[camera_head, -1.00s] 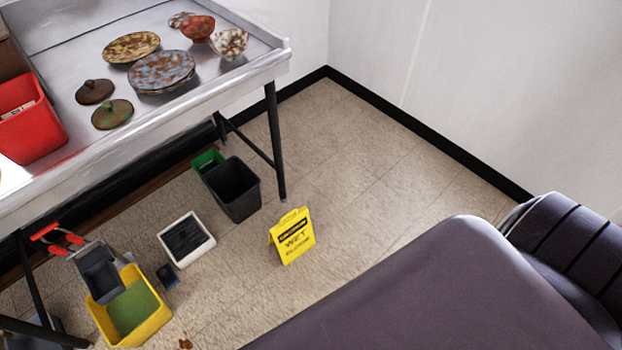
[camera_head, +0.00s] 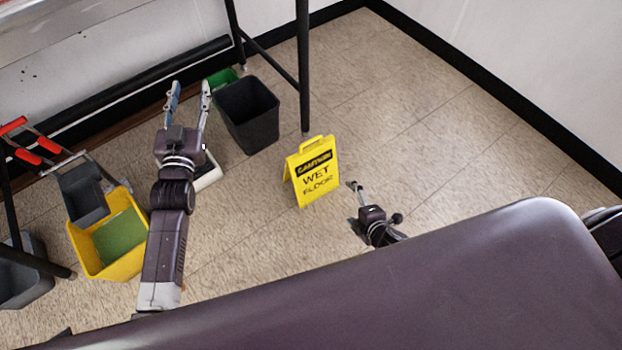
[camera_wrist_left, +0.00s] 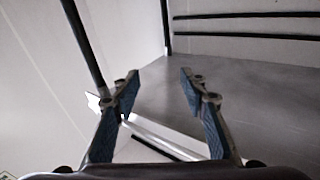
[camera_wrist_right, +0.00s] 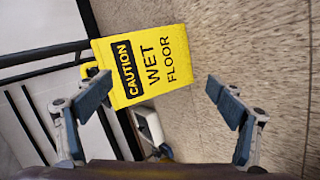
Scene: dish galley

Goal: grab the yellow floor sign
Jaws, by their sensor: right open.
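The yellow floor sign (camera_head: 314,172) stands upright on the tiled floor in the head view, with black "CAUTION WET FLOOR" lettering and a handle on top. My right gripper (camera_head: 352,186) is just to the right of the sign, apart from it. My left gripper (camera_head: 188,90) is open and empty, well to the left of the sign. The left wrist view shows its fingers (camera_wrist_left: 160,82) spread with nothing between them.
A black bin (camera_head: 249,115) and a green bin (camera_head: 221,78) stand behind the sign, near a table leg (camera_head: 303,65). A yellow mop bucket (camera_head: 85,245) stands at the left. Floor to the right of the sign is clear up to the wall.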

